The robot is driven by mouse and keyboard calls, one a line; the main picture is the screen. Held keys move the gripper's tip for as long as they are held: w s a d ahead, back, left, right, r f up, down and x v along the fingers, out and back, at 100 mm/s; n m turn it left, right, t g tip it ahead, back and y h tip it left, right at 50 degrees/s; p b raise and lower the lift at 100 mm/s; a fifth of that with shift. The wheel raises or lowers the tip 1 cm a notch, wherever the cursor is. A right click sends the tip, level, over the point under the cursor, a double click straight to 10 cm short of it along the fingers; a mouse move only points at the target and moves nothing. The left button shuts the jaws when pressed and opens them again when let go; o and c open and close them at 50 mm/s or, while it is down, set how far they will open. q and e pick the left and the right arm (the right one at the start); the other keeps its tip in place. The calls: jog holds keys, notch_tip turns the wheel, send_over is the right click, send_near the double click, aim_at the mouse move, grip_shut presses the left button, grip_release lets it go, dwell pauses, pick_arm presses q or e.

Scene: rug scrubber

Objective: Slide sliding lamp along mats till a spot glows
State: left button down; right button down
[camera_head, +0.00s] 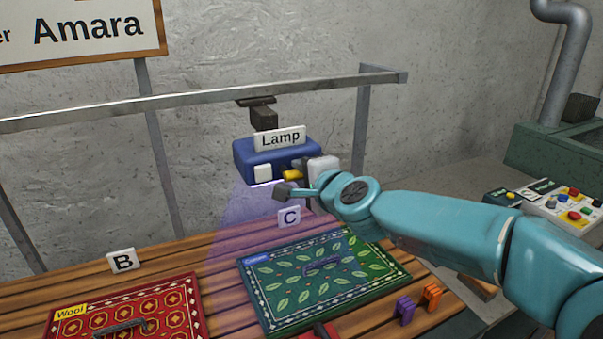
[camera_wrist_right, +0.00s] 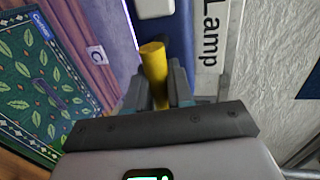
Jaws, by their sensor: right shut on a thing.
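The blue sliding lamp (camera_head: 248,160) hangs from the metal rail (camera_head: 200,101), its white label reading "Lamp". It casts a violet beam down over the green leaf-patterned mat (camera_head: 285,312) at marker C (camera_head: 289,216). A dark purple bar-like patch (camera_head: 322,265) shows in the mat's middle; I cannot tell whether it glows. My right gripper (camera_head: 298,175) is shut on the lamp's yellow handle (camera_wrist_right: 153,62), in front of the lamp. The lamp's blue side (camera_wrist_right: 180,40) also shows in the right wrist view. My left gripper is not in view.
A red mat (camera_head: 180,295) with a dark bar on it lies at marker B (camera_head: 122,261) on the wooden table (camera_head: 220,263). Purple (camera_head: 405,310) and orange (camera_head: 432,295) clips stand right of the green mat. A button panel (camera_head: 560,208) sits at right.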

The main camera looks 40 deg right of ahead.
jog(key=shift+a+f, duration=0.1)
jog(key=shift+f, duration=0.05)
jog(key=c, duration=1.2)
grip_release()
jog(key=shift+s+d, duration=0.15)
jog(key=shift+d, duration=0.05)
jog(key=shift+a+r, duration=0.1)
jog(key=shift+r, duration=0.1)
jog(key=p+v, duration=0.5)
jog(key=v, duration=1.1)
jog(key=shift+s+p, duration=0.1)
jog(key=shift+p, duration=0.3)
